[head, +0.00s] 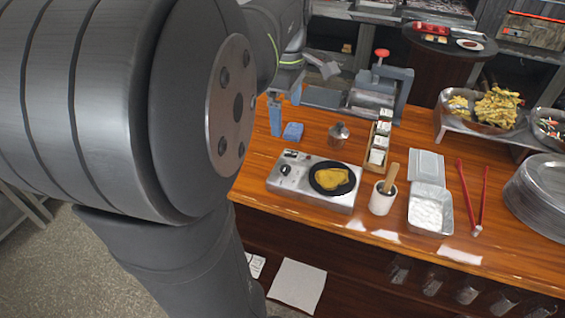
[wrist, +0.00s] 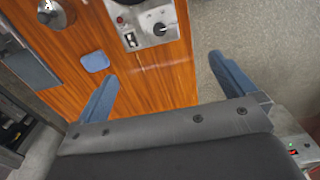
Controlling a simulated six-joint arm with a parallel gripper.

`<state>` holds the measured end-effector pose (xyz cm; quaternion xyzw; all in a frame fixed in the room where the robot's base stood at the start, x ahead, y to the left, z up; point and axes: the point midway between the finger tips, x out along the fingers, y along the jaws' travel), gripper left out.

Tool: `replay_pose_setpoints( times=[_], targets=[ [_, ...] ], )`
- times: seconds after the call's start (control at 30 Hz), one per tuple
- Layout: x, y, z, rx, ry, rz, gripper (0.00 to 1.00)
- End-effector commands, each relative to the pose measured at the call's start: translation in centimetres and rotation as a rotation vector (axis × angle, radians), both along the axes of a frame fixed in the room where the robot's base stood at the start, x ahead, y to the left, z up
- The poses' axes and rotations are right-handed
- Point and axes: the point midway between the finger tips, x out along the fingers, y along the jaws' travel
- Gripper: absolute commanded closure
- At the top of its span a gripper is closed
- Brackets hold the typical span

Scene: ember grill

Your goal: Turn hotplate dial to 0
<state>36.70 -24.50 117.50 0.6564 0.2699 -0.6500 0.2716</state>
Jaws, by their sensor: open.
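The silver hotplate (head: 275,186) sits on the wooden counter, with a round black plate and yellow food (head: 332,179) on it. Its dark dial (head: 285,170) is on the left part of the top. In the wrist view the hotplate's panel (wrist: 145,42) shows at the top, with the dial (wrist: 160,29) beside a black switch (wrist: 131,40). The dial's number is too small to read. My gripper (head: 286,105) is open and empty, its blue fingers above the counter behind the hotplate. In the wrist view my gripper (wrist: 163,70) has its fingers wide apart, clear of the dial.
A blue sponge (head: 293,131) lies on the counter behind the hotplate, near a metal shaker (head: 338,135). A white cup (head: 382,198) with a wooden handle stands right of the hotplate. A grey press (head: 380,90) stands behind. The counter's front edge is just before the hotplate.

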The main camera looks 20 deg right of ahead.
Motion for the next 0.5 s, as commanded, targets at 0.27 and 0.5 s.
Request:
replay_pose_setpoints(
  times=[0.27,0.5],
  targets=[
    [0.0,0.0,1.8,0.001,0.001,-0.001,0.00],
    [0.0,0.0,1.8,0.001,0.001,-0.001,0.10]
  ],
)
